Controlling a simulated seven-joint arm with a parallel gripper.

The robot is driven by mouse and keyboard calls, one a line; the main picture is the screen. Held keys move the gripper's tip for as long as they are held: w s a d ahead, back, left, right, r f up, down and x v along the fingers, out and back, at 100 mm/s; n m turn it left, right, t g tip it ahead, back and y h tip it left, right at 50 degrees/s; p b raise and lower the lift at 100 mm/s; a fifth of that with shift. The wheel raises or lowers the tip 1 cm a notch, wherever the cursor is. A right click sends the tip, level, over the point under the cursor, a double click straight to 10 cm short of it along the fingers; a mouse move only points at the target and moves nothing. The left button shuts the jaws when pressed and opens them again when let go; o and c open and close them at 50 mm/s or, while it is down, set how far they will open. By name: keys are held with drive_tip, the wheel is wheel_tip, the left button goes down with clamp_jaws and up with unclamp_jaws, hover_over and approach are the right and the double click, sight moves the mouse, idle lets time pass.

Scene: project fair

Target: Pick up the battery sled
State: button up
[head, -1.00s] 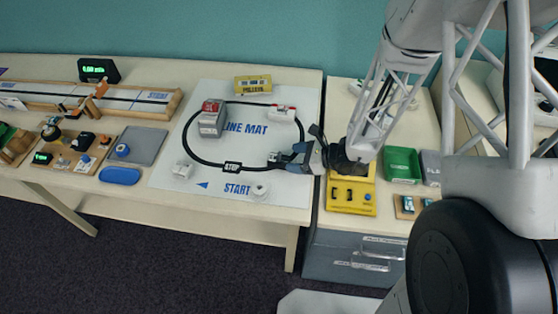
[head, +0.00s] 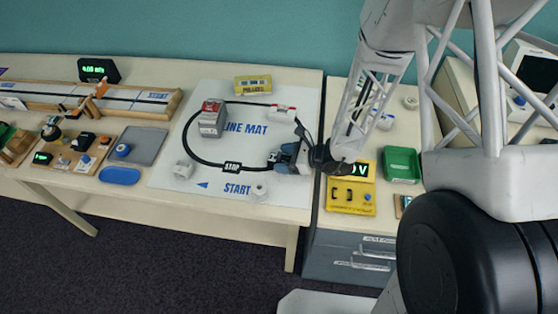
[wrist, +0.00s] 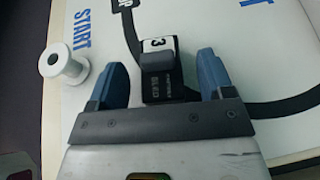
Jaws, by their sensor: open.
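The battery sled (wrist: 160,82) is a black block with a white "3" label and small "SLED" lettering. In the wrist view it stands on the white line mat (wrist: 215,22), between my blue fingers. My gripper (wrist: 160,80) is open, with one finger on each side of the sled and gaps visible at both sides. In the head view my gripper (head: 280,156) is over the right part of the mat (head: 215,100), beside the black loop line. I cannot make out the sled there; my gripper appears to hide it.
A grey block with a red top (head: 212,120) and a white-and-red piece (head: 283,114) stand on the mat. A yellow meter (head: 350,200) and green tray (head: 402,165) lie right.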

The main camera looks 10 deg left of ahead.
sight(280, 156)
drive_tip(key=shift+x, duration=0.9)
drive_tip(key=c, duration=1)
drive_tip(key=shift+c, duration=0.2)
drive_tip(key=shift+r, duration=0.15)
drive_tip(key=shift+r, duration=0.65)
drive_tip(key=shift+s+d+r, duration=0.1)
drive_tip(key=shift+s+r, duration=0.05)
drive_tip(key=shift+r, duration=0.35)
drive_tip(key=shift+s+d+r, duration=0.1)
drive_tip(key=shift+s+r, duration=0.1)
drive_tip(key=shift+r, duration=0.3)
drive_tip(key=s+d, duration=0.2)
drive_tip(key=s, duration=0.2)
drive_tip(key=s+d+r, duration=0.1)
drive_tip(key=s+d, duration=0.1)
drive_tip(key=s, duration=0.3)
drive_tip(key=s+d, duration=0.2)
drive_tip(key=s, duration=0.2)
drive_tip(key=shift+s+d+r, duration=0.2)
drive_tip(key=shift+s+d, duration=0.1)
drive_tip(key=shift+d, duration=0.1)
